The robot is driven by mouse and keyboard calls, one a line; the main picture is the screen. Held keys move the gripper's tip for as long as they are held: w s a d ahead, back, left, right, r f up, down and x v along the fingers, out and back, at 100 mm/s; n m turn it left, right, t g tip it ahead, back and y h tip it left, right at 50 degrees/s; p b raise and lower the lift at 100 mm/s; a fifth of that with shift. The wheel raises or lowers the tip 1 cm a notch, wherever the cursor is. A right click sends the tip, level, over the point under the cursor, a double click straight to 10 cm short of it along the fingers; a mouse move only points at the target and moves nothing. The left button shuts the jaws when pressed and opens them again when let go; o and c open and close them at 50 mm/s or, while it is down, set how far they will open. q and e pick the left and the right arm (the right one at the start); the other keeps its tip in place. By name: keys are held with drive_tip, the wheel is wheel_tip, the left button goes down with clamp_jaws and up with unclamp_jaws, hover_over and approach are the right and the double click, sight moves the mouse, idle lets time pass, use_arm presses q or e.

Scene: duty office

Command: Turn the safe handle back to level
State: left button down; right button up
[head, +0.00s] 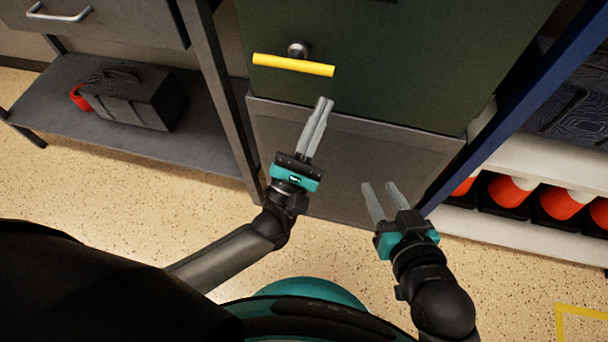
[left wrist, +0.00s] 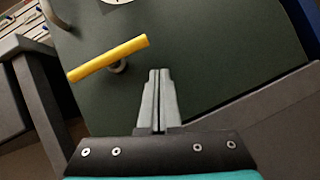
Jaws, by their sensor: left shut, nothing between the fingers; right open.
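The safe handle is a yellow bar (head: 293,65) on a round grey hub (head: 299,48) on the dark green safe door (head: 400,70). In the head view the bar runs nearly level in the picture, its right end slightly lower. In the left wrist view the yellow bar (left wrist: 108,58) lies to the upper left of my fingers. My left gripper (head: 322,104) is shut and empty, its tips below the bar's right end and apart from it. It also shows in the left wrist view (left wrist: 159,74). My right gripper (head: 377,187) is open and empty, lower right, before the grey base.
The safe stands on a grey base (head: 350,150). A shelf with a dark box (head: 135,98) is on the left. A white shelf unit with several orange-red items (head: 512,190) is on the right, beside a blue post (head: 500,120). Speckled floor lies open at lower left.

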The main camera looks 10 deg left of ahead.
use_arm(q)
drive_tip(key=d+v, duration=0.2)
drive_tip(key=v, duration=0.8)
drive_tip(key=shift+f, duration=0.4)
use_arm(e)
drive_tip(key=shift+a, duration=0.15)
